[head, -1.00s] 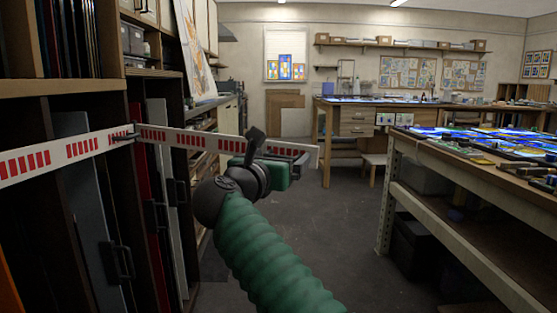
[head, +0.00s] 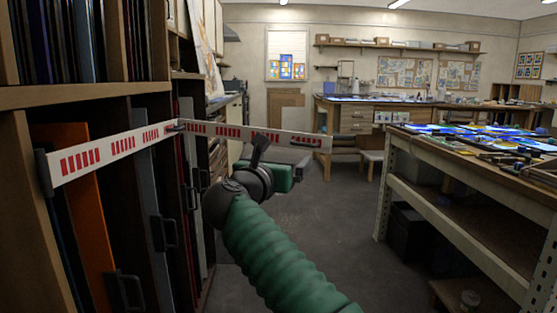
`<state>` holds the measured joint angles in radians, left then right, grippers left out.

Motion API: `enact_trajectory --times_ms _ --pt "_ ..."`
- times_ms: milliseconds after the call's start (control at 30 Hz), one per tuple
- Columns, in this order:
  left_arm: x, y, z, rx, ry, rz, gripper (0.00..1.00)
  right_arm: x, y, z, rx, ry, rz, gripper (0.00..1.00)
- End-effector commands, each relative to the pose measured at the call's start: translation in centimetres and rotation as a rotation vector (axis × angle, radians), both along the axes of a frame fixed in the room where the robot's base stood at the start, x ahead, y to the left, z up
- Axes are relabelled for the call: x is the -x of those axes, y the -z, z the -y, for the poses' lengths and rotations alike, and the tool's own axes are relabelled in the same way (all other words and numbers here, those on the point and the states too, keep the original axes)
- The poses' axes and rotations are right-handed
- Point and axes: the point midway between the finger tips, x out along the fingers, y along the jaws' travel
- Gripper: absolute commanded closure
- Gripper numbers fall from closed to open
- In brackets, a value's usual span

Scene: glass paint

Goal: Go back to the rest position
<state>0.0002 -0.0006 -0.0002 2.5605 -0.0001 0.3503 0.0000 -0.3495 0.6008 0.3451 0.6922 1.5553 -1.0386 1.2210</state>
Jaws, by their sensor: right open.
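My right arm comes in from the bottom with a green ribbed sleeve. Its right gripper (head: 283,165) is open, in the middle of the head view, with a dark finger pointing up. No object shows between its fingers. A white strip with red bars (head: 105,150) runs across the rack front at left, bends at a dark bracket, and passes behind the gripper to the right. I cannot tell whether the gripper touches it. My left gripper is not in view.
A tall wooden rack (head: 60,97) with upright panels and dark handles stands close on the left. A workbench (head: 465,165) with blue glass pieces stands on the right. A second bench (head: 352,120) is at the back. Grey floor (head: 335,215) between them is clear.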

Motion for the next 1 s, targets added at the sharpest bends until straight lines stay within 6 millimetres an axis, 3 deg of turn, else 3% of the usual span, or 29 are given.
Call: enact_trajectory --times_ms 300,367,467,500,567,700,767,900,1000 --pt "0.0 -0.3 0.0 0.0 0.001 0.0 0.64 -0.1 -0.5 -0.3 0.073 -0.011 -0.002 0.05" --pt "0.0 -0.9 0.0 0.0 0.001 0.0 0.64 -0.4 -1.3 -0.6 0.216 -0.031 -0.012 0.05" --pt "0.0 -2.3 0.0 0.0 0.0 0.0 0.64 -1.3 -1.4 -1.8 0.644 -0.106 -0.068 0.05" --pt "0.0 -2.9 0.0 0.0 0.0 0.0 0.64 -1.6 -0.4 -2.5 0.861 -0.152 -0.111 0.05" --pt "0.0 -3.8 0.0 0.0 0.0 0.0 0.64 -1.6 2.6 -3.1 1.189 -0.241 -0.194 0.05" --pt "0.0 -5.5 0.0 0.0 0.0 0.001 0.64 1.4 14.5 -1.8 1.845 -0.534 -0.416 0.05" --pt "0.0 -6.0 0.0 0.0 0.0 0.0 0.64 3.8 19.4 -0.4 2.035 -0.673 -0.492 0.05" --pt "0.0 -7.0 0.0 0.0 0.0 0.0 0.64 11.2 29.3 3.5 2.36 -1.031 -0.62 0.05" --pt "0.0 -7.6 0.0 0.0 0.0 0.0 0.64 17.3 34.6 6.4 2.501 -1.295 -0.664 0.05"
